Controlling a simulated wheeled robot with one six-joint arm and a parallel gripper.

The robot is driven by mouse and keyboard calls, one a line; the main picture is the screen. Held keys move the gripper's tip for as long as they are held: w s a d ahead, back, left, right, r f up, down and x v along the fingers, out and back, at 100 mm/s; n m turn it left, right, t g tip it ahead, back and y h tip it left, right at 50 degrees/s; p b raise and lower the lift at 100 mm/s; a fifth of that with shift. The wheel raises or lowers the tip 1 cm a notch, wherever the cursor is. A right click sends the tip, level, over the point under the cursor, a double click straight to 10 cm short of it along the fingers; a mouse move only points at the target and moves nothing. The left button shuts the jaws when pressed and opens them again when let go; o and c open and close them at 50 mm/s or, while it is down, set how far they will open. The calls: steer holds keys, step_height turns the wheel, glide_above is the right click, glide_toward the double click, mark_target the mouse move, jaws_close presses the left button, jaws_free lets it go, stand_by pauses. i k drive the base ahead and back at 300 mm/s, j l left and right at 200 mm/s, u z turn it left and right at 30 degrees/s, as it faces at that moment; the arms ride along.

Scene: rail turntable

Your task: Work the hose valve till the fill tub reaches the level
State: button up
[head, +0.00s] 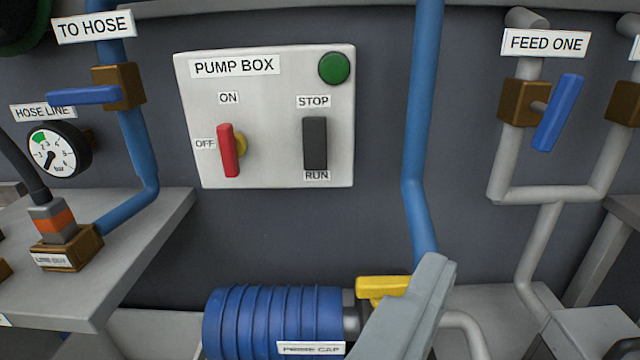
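The hose valve (118,87) is a brown block on a blue pipe at the upper left, under a sign reading TO HOSE (93,27). Its blue lever (84,96) lies level, across the upright pipe, pointing left. The fill tub and its level mark are not in view. A grey angled piece (405,305) at the bottom right of centre appears to be my gripper. It is well below and right of the hose valve, in front of a yellow handle (383,287). I cannot make out two fingertips or anything held.
The HOSE LINE gauge (58,149) has its needle low. The pump box (264,118) has a red switch, upright toward ON, a black rocker and a green button. The FEED ONE valve (524,103) is at right. A grey shelf (150,225) juts out at left. A blue ribbed pump (270,315) sits below.

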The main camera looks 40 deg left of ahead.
mark_target(104, 94)
steer(key=u, duration=0.75)
steer(key=k+u, duration=0.3)
steer(key=u, duration=0.15)
steer(key=k+j+u, duration=0.15)
steer(key=u, duration=0.3)
steer(key=k+j, duration=0.25)
steer(key=k, duration=0.15)
steer(key=k+j, duration=0.25)
steer(key=k, duration=0.1)
